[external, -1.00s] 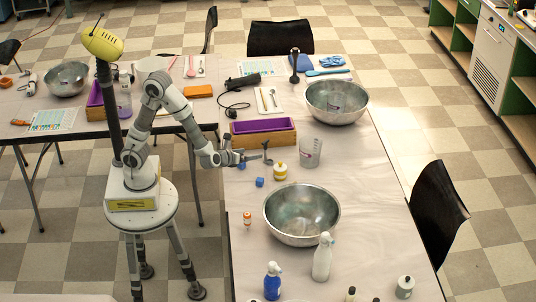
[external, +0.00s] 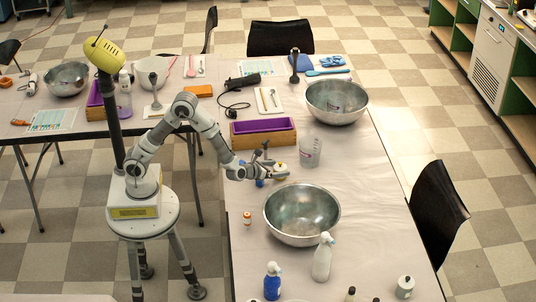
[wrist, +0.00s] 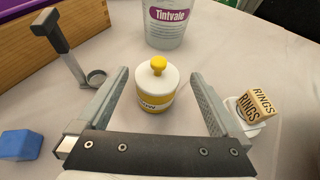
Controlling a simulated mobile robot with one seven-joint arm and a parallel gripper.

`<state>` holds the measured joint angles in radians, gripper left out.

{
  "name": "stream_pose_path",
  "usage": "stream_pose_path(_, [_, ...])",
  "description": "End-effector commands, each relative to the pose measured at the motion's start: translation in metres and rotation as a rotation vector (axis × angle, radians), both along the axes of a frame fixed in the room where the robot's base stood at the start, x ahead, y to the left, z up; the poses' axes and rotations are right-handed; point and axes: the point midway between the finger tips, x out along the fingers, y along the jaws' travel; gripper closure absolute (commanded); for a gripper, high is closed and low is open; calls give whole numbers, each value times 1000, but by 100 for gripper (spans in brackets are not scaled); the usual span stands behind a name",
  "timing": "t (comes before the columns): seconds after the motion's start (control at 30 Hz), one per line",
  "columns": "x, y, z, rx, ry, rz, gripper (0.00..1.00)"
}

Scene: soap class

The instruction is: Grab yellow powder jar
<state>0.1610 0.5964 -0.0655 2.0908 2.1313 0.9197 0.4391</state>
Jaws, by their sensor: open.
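The yellow powder jar (wrist: 156,92) is a small white jar with a yellow band and a yellow knob on its lid. In the wrist view it stands upright on the table, centred between the two open fingers of my gripper (wrist: 158,98), with a gap on each side. In the external view the jar (external: 280,171) is partly covered by my gripper (external: 275,174), which is low over the table at the near side of the wooden box.
A clear Tintvale beaker (wrist: 168,22) stands just beyond the jar. A grey stand (wrist: 72,55) is at the left, with a blue block (wrist: 20,145) nearer. A RINGS block (wrist: 257,104) is close right of the right finger. A large metal bowl (external: 302,215) stands nearby.

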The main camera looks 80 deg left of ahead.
Motion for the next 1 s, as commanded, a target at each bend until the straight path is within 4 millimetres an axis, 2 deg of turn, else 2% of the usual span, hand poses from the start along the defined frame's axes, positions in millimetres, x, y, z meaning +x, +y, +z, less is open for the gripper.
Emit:
stream_pose_path(0.17, [10,9,-7,0,0,2,0])
stream_pose_path(0.43, [37,29,-20,0,-1,1,0])
stream_pose_path(0.7, [41,30,-21,0,0,0,0])
stream_pose_path(0.77, [41,30,-21,0,0,0,7])
stream_pose_path(1.0, [40,30,-21,-1,-1,0,50])
